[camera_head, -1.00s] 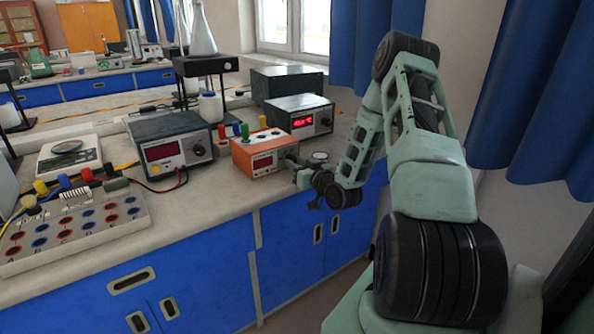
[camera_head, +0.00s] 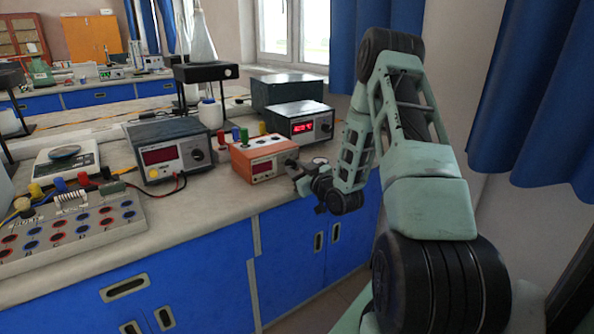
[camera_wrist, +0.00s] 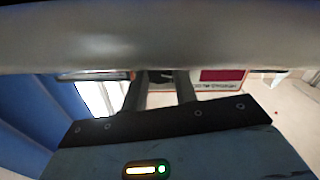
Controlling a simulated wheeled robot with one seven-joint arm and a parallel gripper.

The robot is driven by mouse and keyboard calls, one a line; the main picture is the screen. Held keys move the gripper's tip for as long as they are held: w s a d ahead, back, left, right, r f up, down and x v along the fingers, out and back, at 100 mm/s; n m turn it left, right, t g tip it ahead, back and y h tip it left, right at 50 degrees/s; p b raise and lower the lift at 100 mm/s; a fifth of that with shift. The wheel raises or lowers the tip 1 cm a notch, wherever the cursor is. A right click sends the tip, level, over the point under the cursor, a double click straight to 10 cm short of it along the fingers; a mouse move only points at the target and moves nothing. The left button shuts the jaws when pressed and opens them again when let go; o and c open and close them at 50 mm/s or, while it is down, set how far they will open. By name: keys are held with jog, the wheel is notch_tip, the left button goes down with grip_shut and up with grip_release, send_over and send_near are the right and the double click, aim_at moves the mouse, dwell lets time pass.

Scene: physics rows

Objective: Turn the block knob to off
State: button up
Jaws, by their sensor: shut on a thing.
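The orange block (camera_head: 242,163) is a small powered box with a pale front panel and a red display, on the bench near its front edge. Coloured terminals stand on its top. My gripper (camera_head: 291,164) is at the right end of its front panel, shut on the knob there. The knob is hidden behind the fingers, so its setting cannot be read. In the wrist view, my two fingers (camera_wrist: 163,88) reach toward the panel, and the red display (camera_wrist: 222,75) shows to their right.
A dark meter box (camera_head: 172,150) stands left of the orange block, and another box with a lit red display (camera_head: 302,126) stands behind it. A terminal board (camera_head: 75,230) and a scale (camera_head: 67,160) are at the left. Blue curtains (camera_head: 535,90) hang at the right.

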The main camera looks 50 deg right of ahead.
jog(key=o, duration=1)
jog(key=shift+c, duration=0.2)
jog(key=p+v, duration=0.4)
jog(key=v, duration=1.3)
jog(key=shift+s, duration=0.25)
